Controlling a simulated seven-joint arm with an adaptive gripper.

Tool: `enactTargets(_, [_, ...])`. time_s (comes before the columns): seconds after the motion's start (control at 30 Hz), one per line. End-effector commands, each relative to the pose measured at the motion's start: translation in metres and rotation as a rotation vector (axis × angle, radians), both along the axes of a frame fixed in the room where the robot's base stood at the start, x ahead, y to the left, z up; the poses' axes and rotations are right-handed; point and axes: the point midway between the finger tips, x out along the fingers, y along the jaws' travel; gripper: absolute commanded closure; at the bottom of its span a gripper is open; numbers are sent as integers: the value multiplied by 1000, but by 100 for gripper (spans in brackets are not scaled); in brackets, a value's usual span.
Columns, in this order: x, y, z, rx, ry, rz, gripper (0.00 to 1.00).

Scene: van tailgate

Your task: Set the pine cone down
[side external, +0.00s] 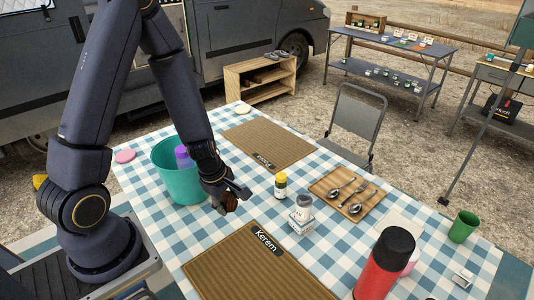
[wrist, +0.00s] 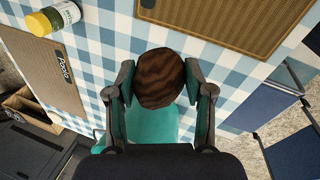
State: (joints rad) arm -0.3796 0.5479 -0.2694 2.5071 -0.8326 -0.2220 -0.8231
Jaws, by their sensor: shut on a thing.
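My gripper (side external: 232,193) is shut on the brown pine cone (side external: 229,204), above the checked tablecloth just right of the teal bucket (side external: 178,185). In the wrist view the pine cone (wrist: 158,76) sits between the two fingers (wrist: 160,85), with blue and white cloth behind it. Part of the teal bucket (wrist: 150,125) shows below the cone there. How high the cone is above the cloth is hard to tell.
A purple bottle (side external: 183,157) stands in the bucket. Woven placemats lie in front (side external: 225,272) and behind (side external: 265,138). A yellow-capped jar (side external: 280,187), a white-and-grey container (side external: 302,211) and a spoon board (side external: 325,187) are to the right. Bare cloth lies between the mats.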

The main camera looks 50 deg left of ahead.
Motion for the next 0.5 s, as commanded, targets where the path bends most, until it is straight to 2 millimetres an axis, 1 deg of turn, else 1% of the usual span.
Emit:
enactTargets(0.03, [-7, 14, 1, -1, 1, 61, 74])
enactTargets(0.1, [-15, 27, 1, -1, 1, 117, 74])
enactTargets(0.2, [-20, 43, 2, 1, -1, 176, 74])
enactTargets(0.27, [-21, 50, 2, -1, -1, 201, 74])
enactTargets(0.37, [-12, 56, -2, -2, -1, 215, 74])
enactTargets(0.47, [10, 61, -13, -1, 0, 212, 74])
enactTargets(0.5, [20, 64, -18, 0, 0, 213, 74])
